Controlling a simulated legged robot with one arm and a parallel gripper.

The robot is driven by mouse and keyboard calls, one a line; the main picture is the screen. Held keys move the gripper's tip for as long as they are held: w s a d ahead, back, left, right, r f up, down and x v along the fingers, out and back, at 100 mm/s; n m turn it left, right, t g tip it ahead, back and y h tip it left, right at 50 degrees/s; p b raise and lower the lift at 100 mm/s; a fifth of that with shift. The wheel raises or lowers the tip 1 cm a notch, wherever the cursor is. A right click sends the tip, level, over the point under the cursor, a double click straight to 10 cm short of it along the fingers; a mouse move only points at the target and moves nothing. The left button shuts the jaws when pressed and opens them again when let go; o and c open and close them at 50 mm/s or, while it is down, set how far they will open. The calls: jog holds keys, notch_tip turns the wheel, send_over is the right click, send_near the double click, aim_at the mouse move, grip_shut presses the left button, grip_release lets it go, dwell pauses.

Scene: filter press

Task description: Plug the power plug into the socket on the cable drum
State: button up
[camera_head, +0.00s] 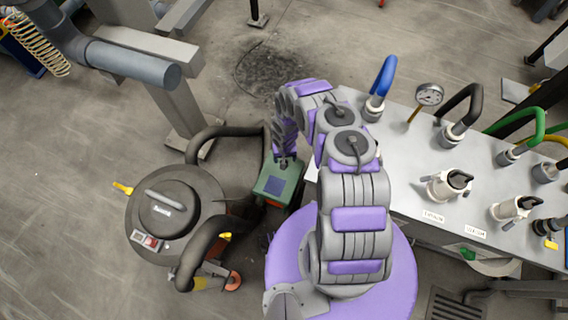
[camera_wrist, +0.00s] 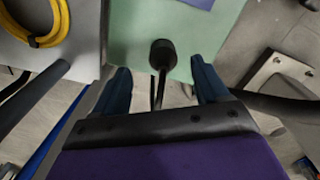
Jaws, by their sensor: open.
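My gripper (camera_wrist: 160,66) is open in the wrist view, with one dark blue finger on each side of a black cable. A round black plug-like head (camera_wrist: 163,53) sits at the end of that cable, against the green face (camera_wrist: 110,28) of a box. I cannot tell whether it is fully seated in a socket. The fingers do not touch it. In the head view, my gripper (camera_head: 285,164) is over the green box (camera_head: 278,183), which has a dark blue panel. The plug is too small to make out there. I see no clear cable drum.
A round grey machine (camera_head: 180,225) with thick black hoses stands left of the green box. A grey bench (camera_head: 405,180) with valves and a gauge (camera_head: 429,95) is on the right. A yellow coil (camera_wrist: 45,30) shows in the wrist view. Open floor lies at far left.

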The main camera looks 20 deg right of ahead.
dwell(0.3)
jog(key=shift+w+f+b, duration=0.2)
jog(key=shift+f+b, duration=0.3)
jog(key=shift+f, duration=0.85)
jog(key=shift+w+f+b, duration=0.2)
jog(key=shift+f+b, duration=0.3)
jog(key=shift+f, duration=0.8)
jog(key=shift+c, duration=0.3)
jog(key=c, duration=1)
jog(key=shift+c, duration=0.2)
jog(key=shift+r, duration=0.2)
